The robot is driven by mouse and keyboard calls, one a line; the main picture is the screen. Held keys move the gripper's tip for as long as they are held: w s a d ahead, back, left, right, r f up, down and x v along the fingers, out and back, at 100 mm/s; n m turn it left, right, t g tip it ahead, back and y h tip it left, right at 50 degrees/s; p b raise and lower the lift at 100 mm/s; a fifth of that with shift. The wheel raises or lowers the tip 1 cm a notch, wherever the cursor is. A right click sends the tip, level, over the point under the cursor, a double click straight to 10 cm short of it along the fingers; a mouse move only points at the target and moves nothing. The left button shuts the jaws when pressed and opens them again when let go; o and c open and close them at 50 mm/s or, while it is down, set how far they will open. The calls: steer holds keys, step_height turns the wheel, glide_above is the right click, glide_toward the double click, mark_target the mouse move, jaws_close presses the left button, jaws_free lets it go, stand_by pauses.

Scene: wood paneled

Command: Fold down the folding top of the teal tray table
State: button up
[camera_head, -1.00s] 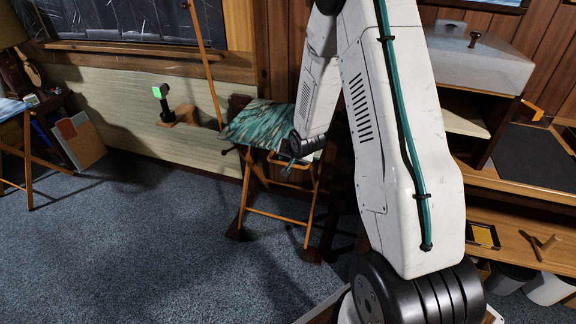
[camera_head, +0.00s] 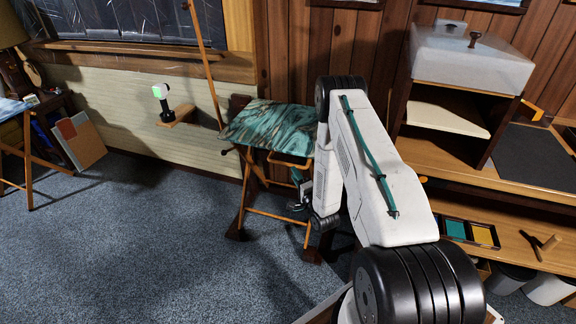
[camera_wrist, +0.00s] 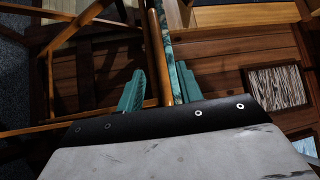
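The teal tray table (camera_head: 268,128) stands against the back wall, its marbled top spread out over thin orange wooden legs. In the wrist view, a narrow teal marbled edge of its top (camera_wrist: 168,45) and an orange wooden bar run down toward my fingers. My gripper (camera_head: 302,192) is low at the table's right side, below the level of the top and partly hidden by my arm. In the wrist view my gripper (camera_wrist: 158,92) has its two teal fingers apart, with the wooden bar showing between them. I cannot tell whether either finger touches the table.
A wooden shelf unit (camera_head: 462,150) with a white box (camera_head: 470,62) on top stands at the right. A small wall shelf (camera_head: 181,117) with a black-and-green item is left of the table. The carpet (camera_head: 150,245) is clear in front and left.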

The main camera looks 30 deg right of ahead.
mark_target(288, 164)
steer(key=w, duration=0.4)
steer(key=w+r, duration=0.1)
steer(key=w, duration=0.1)
steer(key=shift+w+d, duration=0.35)
jaws_close()
